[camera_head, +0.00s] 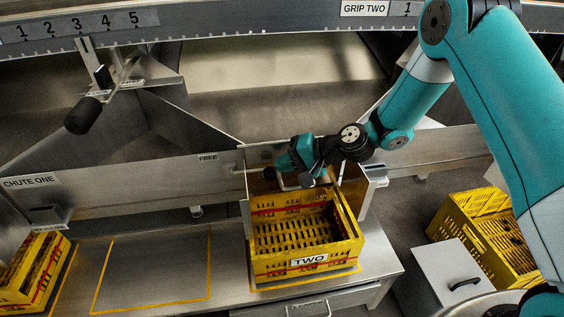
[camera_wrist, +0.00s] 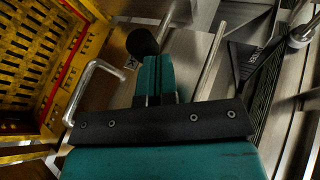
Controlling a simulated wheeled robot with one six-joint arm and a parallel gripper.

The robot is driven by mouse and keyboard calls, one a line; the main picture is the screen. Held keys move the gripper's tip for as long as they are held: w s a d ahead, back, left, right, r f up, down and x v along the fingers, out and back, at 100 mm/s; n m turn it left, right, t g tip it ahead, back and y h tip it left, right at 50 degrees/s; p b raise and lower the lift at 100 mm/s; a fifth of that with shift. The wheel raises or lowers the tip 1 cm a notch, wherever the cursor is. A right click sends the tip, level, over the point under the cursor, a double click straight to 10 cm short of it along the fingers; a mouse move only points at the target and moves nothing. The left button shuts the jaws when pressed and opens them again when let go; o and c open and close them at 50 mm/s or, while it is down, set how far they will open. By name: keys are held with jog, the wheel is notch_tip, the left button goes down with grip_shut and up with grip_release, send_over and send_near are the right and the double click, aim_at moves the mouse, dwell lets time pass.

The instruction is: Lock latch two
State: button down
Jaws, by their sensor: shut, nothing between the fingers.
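My gripper (camera_head: 285,162) is at the gate above crate two, with its fingers pressed together and empty; its teal fingers also show in the wrist view (camera_wrist: 160,78). A black round knob (camera_wrist: 141,42) lies just beyond the fingertips, to their left, in the wrist view. It looks like the latch knob, seen small and partly hidden beside the gripper in the head view (camera_head: 268,173). I cannot tell whether the fingers touch it. A metal rod (camera_head: 238,170) runs left of it, near a label reading FREE (camera_head: 208,157). The latch's exact position is unclear.
A yellow crate marked TWO (camera_head: 308,263) stands below the gripper. A U-shaped metal handle (camera_wrist: 95,88) is close left of the fingers. A scale with a black-knobbed lever (camera_head: 84,114) is at upper left. Another yellow crate (camera_head: 485,235) stands right, beside a grey box (camera_head: 448,272).

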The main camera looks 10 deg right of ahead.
jog(key=r+p+v, duration=0.1)
jog(key=p+v, duration=0.1)
jog(key=v, duration=0.9)
jog(key=shift+w+r, duration=0.25)
jog(key=shift+r, duration=0.15)
jog(key=s+a+r+n+g+h, duration=0.1)
jog(key=s+a+r+n+g, duration=0.1)
jog(key=s+a+r+n, duration=0.35)
jog(key=s+d+r+n+g+h, duration=0.1)
jog(key=s+d+r+n+h, duration=0.3)
jog(key=s, duration=0.7)
jog(key=s+a+r+n+g+h, duration=0.1)
jog(key=s+r+h, duration=0.1)
jog(key=s+r, duration=0.6)
notch_tip(320, 180, up, 18)
jog(key=s+p, duration=0.2)
jog(key=p, duration=1.7)
jog(key=shift+d+f, duration=0.15)
jog(key=shift+f, duration=0.05)
